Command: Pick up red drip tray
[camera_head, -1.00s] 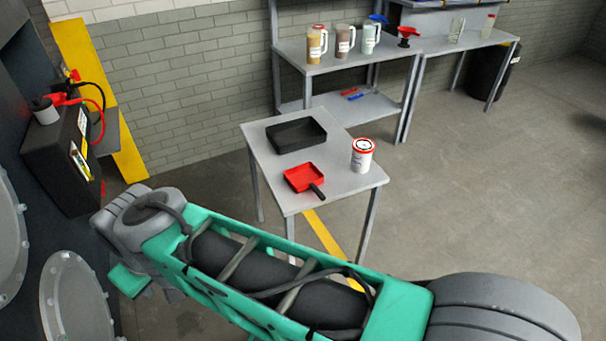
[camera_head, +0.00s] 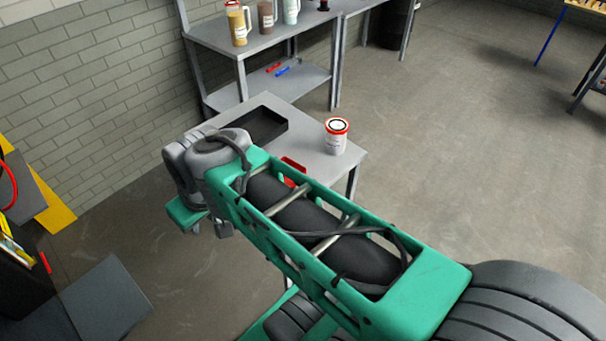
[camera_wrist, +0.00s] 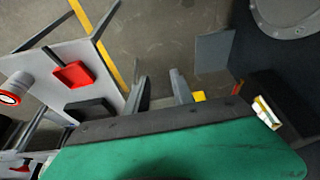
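The red drip tray (camera_head: 293,165) lies on the small grey table (camera_head: 318,163). In the head view my green arm hides most of it. In the wrist view the whole red square pan of the tray (camera_wrist: 73,74) shows on the table, left of my gripper (camera_wrist: 159,84). My gripper's two fingers stand apart with only floor visible between them, so it is open and empty. It is clear of the tray. In the head view I cannot make out the fingers.
A black tray (camera_head: 264,126) and a white tub with a red lid (camera_head: 336,138) share the table with the red tray. A shelf bench (camera_head: 262,45) with jugs stands behind. A dark machine with a yellow part is at the left.

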